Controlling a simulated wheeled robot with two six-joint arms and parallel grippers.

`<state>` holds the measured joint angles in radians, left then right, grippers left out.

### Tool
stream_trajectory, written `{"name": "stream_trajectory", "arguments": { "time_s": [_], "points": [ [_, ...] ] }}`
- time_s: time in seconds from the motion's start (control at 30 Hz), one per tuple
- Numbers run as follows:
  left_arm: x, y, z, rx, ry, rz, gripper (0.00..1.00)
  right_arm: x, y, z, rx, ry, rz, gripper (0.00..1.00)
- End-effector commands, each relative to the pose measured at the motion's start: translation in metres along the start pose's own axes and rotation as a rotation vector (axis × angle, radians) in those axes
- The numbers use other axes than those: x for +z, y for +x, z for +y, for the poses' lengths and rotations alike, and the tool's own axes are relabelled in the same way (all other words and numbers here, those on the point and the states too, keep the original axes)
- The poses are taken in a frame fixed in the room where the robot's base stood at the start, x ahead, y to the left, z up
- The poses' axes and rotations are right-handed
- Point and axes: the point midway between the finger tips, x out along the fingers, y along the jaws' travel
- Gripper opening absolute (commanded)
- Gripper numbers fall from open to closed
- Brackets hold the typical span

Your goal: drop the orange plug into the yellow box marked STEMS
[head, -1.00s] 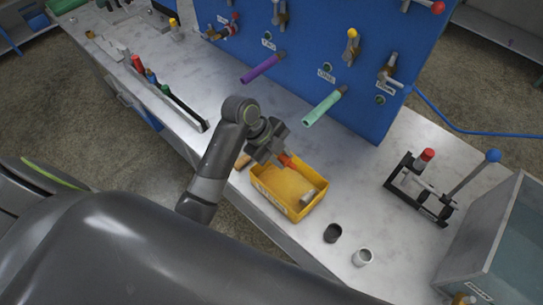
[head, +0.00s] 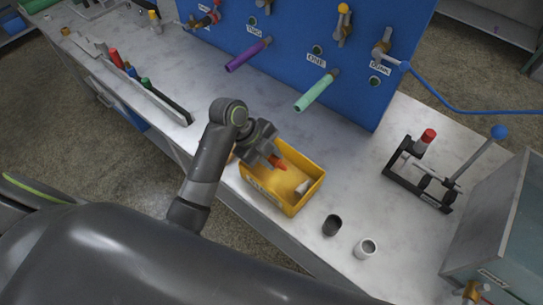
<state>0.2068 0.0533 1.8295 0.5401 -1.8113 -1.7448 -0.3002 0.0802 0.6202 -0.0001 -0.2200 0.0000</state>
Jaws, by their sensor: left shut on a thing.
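The yellow box (head: 286,204) stands on the grey-white bench near its front edge. A pale, short piece (head: 303,187) lies inside at its right end. My left gripper (head: 272,157) reaches in from the left over the box's back left part. It is shut on the orange plug (head: 278,163), whose tip points down and right over the inside of the box. Whether the plug touches the box floor I cannot tell. The marking on the box's front is too small to read. My right gripper is not in view.
A blue panel (head: 300,30) with a purple hose (head: 247,55) and a mint hose (head: 316,92) stands behind. A black cup (head: 331,226) and a white cup (head: 365,249) stand right of the box. A lever fixture (head: 425,180) and a tank (head: 505,235) are farther right.

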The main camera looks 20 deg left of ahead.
Motion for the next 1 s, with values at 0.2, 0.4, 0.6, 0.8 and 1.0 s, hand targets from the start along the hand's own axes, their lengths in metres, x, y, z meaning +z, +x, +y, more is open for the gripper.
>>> {"name": "stream_trajectory", "arguments": {
  "time_s": [0.2,0.4,0.6,0.8,1.0],
  "points": [
    [0.000,-0.001,0.000,-0.001,0.000,0.000,0.34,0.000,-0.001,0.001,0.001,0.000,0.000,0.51],
    [0.000,-0.001,0.000,-0.001,0.000,0.000,0.50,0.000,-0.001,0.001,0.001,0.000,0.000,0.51],
    [0.000,-0.001,0.000,0.000,0.000,-0.001,0.50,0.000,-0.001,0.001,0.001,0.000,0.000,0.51],
    [0.001,-0.021,-0.001,-0.004,0.003,-0.004,0.50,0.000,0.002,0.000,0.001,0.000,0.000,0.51],
    [0.002,-0.067,-0.001,-0.004,0.006,-0.009,0.50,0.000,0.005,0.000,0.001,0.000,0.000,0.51]
  ]
}}
